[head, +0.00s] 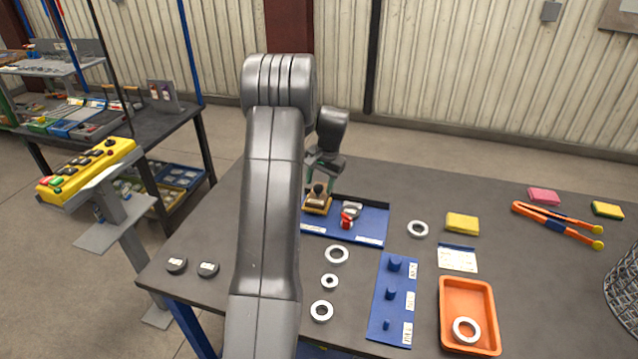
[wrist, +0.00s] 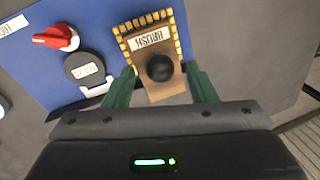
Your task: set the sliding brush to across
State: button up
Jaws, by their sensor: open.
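The sliding brush (wrist: 152,55) is a brown block with a black round knob, a "BRUSH" label and a yellow-dashed edge. It sits on a blue panel (wrist: 50,75). In the head view the brush (head: 317,204) is at the panel's left end. My gripper (wrist: 165,78) has its green fingers apart, one on each side of the block near the knob. I cannot tell whether they touch it. In the head view my gripper (head: 325,165) is over the brush and partly hides it.
On the same panel, a red switch (wrist: 60,38) and a dark round labelled knob (wrist: 85,68) are close beside the brush. White rings, a blue peg board (head: 392,325) and an orange tray (head: 485,290) lie to the right.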

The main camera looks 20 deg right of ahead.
jog(key=shift+w+a+f, duration=0.1)
jog(key=shift+f, duration=0.65)
grip_shut()
jog(key=s+d, duration=0.3)
jog(key=d, duration=0.1)
jog(key=s+d+b, duration=0.1)
jog(key=s+d, duration=0.2)
jog(key=d, duration=0.1)
jog(key=s+d, duration=0.3)
jog(key=d, duration=0.1)
jog(key=shift+s+d+b, duration=0.15)
jog(key=shift+d+b, duration=0.1)
jog(key=shift+b, duration=0.1)
grip_release()
